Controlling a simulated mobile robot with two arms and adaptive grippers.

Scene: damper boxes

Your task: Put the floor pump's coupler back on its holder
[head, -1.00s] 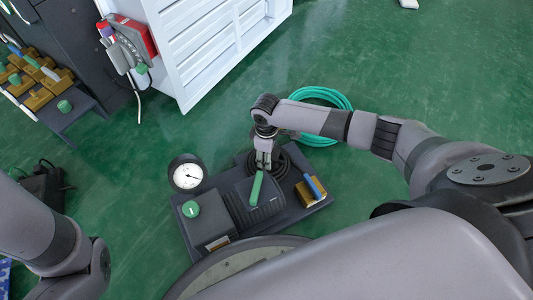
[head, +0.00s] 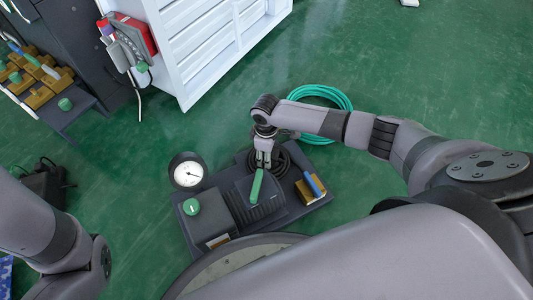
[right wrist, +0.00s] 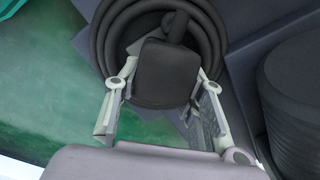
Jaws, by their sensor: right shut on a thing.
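The floor pump has a dark base plate (head: 322,199) with a ribbed dark cylinder (head: 267,205), a white-faced gauge (head: 188,172) and a green knob (head: 191,207). A green lever (head: 257,187) slants over the cylinder. My right gripper (head: 263,160) is over the far side of the pump, close above the coiled black hose (head: 291,165). In the right wrist view its fingers (right wrist: 164,80) are shut on a dark block (right wrist: 165,75), probably the coupler, in front of the hose coil (right wrist: 113,22). I cannot make out which part is the holder. My left gripper is out of view.
A brass-coloured block with a blue bar (head: 314,185) sits at the base's right end. A turquoise hose coil (head: 338,96) lies on the green floor behind. A white drawer cabinet (head: 205,45) stands at the back. A low rack with brass blocks (head: 40,96) is at the left.

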